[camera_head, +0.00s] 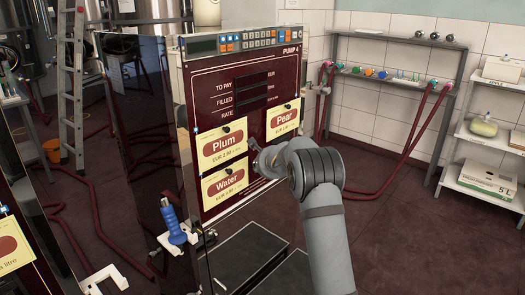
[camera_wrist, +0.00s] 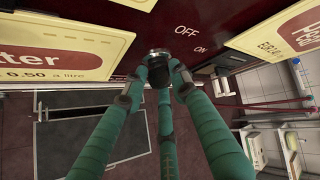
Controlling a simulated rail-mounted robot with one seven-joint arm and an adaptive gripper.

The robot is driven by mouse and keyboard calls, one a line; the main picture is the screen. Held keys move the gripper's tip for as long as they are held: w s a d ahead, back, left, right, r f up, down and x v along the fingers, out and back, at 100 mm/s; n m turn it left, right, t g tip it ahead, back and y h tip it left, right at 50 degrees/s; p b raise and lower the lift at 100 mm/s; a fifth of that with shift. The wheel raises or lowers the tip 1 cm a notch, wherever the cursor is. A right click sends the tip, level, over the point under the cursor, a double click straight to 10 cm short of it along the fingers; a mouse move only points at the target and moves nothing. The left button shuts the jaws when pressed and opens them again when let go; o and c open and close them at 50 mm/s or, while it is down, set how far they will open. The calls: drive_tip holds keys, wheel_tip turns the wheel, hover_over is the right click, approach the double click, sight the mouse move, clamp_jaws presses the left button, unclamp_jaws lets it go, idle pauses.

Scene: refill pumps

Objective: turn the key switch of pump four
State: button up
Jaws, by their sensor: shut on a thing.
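Pump four (camera_head: 215,85) is a dark red cabinet with a PUMP 4 label at its top right; its dark red front also fills the top of the wrist view (camera_wrist: 200,14). The key switch (camera_wrist: 159,54) is a round metal part on this front, beside the words OFF and ON. My gripper (camera_wrist: 160,76) has its green fingers shut around the dark key at the switch. In the head view my gripper (camera_head: 263,160) is at the panel, between the Water and Pear labels, and the switch is hidden there. I cannot tell the key's exact angle.
Label plates for Plum (camera_head: 222,146), Water (camera_head: 225,183) and Pear (camera_head: 283,119) stand close around my gripper. A blue-handled nozzle (camera_head: 174,228) hangs at the pump's left side. Red hoses and a rack (camera_head: 405,85) are at the right. The floor to the right is open.

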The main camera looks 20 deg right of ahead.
drive_tip(key=r+p, duration=0.1)
drive_tip(key=p, duration=0.1)
drive_tip(key=d+r+m+y+p, duration=0.1)
drive_tip(key=p, duration=0.1)
drive_tip(key=shift+g, duration=0.4)
clamp_jaws()
drive_tip(key=m+g+y+p, duration=0.1)
drive_tip(key=p, duration=0.5)
drive_tip(key=f+y+p, duration=0.1)
drive_tip(key=y+p, duration=0.1)
drive_tip(key=p, duration=0.4)
drive_tip(key=shift+d+f+m+g, duration=0.3)
drive_tip(key=shift+m+g, duration=0.1)
drive_tip(key=shift+s+f, duration=0.1)
drive_tip(key=shift+f, duration=0.1)
drive_tip(key=o, duration=0.9)
unclamp_jaws()
drive_tip(key=shift+o, duration=1.2)
drive_tip(key=shift+a+r, duration=0.1)
drive_tip(key=shift+a, duration=0.1)
drive_tip(key=shift+r, duration=0.1)
